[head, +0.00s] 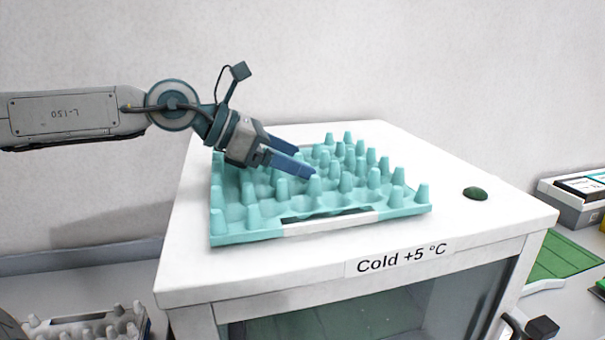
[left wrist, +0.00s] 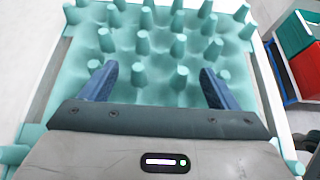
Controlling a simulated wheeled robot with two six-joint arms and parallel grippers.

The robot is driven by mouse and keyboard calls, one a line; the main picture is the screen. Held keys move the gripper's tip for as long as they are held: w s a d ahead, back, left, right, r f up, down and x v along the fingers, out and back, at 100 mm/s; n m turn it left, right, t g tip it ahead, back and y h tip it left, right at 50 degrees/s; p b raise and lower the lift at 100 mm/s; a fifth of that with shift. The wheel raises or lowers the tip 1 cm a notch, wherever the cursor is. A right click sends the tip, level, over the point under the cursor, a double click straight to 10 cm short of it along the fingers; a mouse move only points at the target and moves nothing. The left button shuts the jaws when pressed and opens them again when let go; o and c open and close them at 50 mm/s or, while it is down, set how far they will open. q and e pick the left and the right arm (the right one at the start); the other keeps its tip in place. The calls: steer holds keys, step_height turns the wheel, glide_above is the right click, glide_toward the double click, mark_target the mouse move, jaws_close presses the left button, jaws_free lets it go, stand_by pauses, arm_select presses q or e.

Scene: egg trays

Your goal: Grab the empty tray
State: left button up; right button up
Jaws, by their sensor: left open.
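An empty teal egg tray (head: 263,224) with several upright pegs lies flat on top of the white cold box (head: 190,262). My left gripper (head: 305,162) reaches in from the left and is over the tray, its blue fingers pointing right and slightly down. In the left wrist view the tray (left wrist: 160,75) fills most of the picture, and the gripper's two fingers (left wrist: 155,85) are spread apart with nothing held between them. I cannot tell whether the fingertips touch the tray. My right gripper does not show.
The box bears a label "Cold +5 °C" (head: 402,259) and a dark green knob (head: 474,193) at right. Another egg tray (head: 75,330) is at the lower left. A grey container (head: 575,205) and green mat (head: 562,255) are at right. A red bin (left wrist: 305,65) shows in the left wrist view.

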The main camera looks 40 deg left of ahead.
arm_select(q)
steer(key=c, duration=1.4)
steer(key=shift+c, duration=0.2)
